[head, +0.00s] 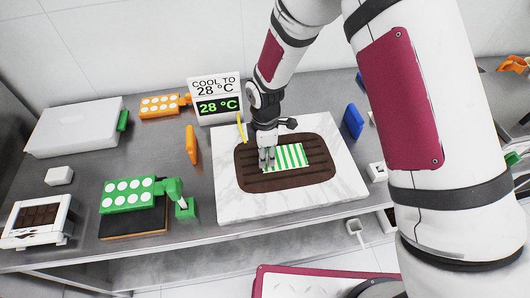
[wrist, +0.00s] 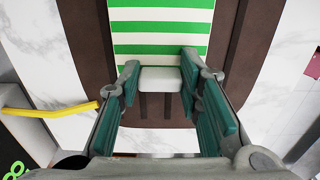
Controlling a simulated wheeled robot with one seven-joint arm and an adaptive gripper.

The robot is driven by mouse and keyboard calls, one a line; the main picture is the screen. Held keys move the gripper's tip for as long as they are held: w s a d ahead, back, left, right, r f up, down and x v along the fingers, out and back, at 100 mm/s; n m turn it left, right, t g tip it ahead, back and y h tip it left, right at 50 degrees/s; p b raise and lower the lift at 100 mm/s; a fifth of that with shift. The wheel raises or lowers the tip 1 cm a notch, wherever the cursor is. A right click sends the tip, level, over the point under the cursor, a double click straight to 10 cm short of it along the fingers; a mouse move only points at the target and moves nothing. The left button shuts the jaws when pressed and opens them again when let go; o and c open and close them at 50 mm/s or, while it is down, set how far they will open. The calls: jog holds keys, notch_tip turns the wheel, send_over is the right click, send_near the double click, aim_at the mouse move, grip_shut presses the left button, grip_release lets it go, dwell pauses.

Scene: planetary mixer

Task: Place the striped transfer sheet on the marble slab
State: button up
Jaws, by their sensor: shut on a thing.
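The green-and-white striped transfer sheet (head: 291,157) lies over or just above a dark brown, ridged chocolate patch. I cannot tell whether it touches the brown surface. The patch (head: 270,184) is on the white marble slab (head: 235,207). My gripper (head: 267,158) is at the sheet's left end, pointing down. In the wrist view, my gripper (wrist: 161,80) is shut on a white tab at the near end of the striped sheet (wrist: 160,35). The sheet's far end is cut off in that view.
A sign reading "COOL TO 28 °C" (head: 215,86) stands behind the slab. A blue block (head: 353,121) is to the slab's right, an orange one (head: 191,145) to its left. A green mould (head: 128,194), a pale box (head: 75,127) and a chocolate tray (head: 37,220) occupy the left.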

jog(key=o, duration=0.9)
notch_tip(320, 180, up, 12)
jog(key=b, duration=0.2)
notch_tip(320, 180, up, 8)
jog(key=m+t, duration=0.1)
jog(key=m, duration=0.3)
send_over(283, 162)
jog(key=s+d+r+m+t, duration=0.3)
jog(key=s+d+r+m, duration=0.75)
jog(key=d+r, duration=0.3)
jog(key=s+d+m, duration=0.1)
jog(key=s+m, duration=0.1)
jog(key=s+d+r+m+t, duration=0.1)
jog(key=s+d+m, duration=0.1)
jog(key=s, duration=0.1)
jog(key=s+d+r+m, duration=0.1)
jog(key=s+m, duration=0.1)
jog(key=shift+s+d+m+t, duration=0.25)
jog(key=shift+s+m+t, duration=0.05)
jog(key=shift+m, duration=0.05)
